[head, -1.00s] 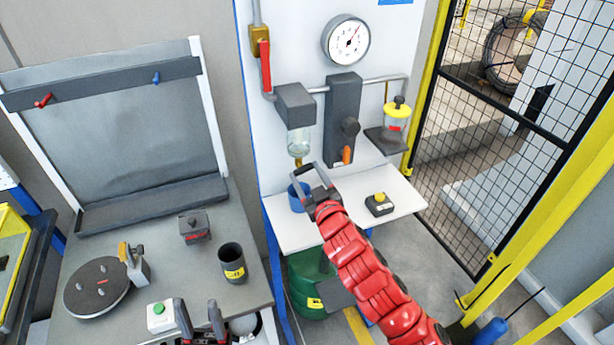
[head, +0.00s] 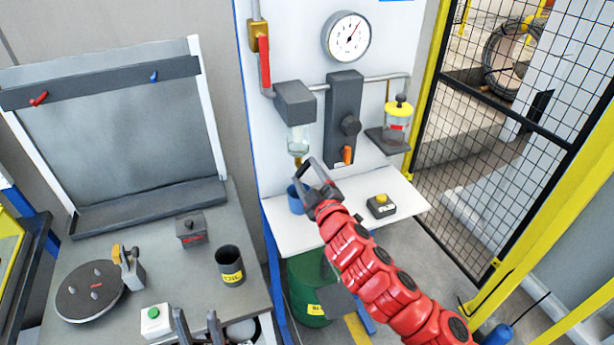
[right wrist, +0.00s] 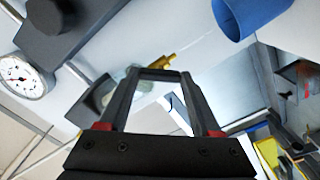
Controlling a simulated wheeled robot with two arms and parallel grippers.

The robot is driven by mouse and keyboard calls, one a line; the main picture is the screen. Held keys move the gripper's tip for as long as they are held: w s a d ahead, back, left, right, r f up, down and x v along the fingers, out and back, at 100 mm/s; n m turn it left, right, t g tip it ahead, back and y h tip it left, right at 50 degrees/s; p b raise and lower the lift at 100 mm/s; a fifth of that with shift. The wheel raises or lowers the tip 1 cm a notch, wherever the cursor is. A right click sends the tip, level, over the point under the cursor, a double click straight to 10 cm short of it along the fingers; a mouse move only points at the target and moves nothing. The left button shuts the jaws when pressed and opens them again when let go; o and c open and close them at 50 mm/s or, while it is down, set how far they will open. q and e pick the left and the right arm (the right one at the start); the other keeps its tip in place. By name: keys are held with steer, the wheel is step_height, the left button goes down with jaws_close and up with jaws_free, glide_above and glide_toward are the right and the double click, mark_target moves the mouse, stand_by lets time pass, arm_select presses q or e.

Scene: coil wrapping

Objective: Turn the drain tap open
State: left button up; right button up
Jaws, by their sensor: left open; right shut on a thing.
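The brass drain tap (head: 298,161) hangs under the clear glass bowl (head: 299,140) of the grey filter block (head: 295,101) on the white panel. My right gripper (head: 309,163) is at the tap, its fingers closing on it from the lower right. In the right wrist view the brass tap (right wrist: 163,62) shows at the fingertips (right wrist: 160,75), which cover part of it. A blue cup (head: 295,203) stands on the white shelf below, partly behind the gripper. My left gripper (head: 198,325) is open and empty at the bottom edge, over the grey bench.
A gauge (head: 346,38), a red lever (head: 264,62) and a dark regulator (head: 343,120) are on the panel. A yellow-topped jar (head: 397,118) hangs right. A button box (head: 381,206) sits on the shelf (head: 333,215). A dark cup (head: 230,267) stands on the bench.

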stand_by(0.4)
steer(key=o, duration=1.4)
steer(key=shift+s, duration=0.1)
steer(key=p+v, duration=0.9)
steer(key=v, duration=0.8)
steer(key=shift+s, duration=0.1)
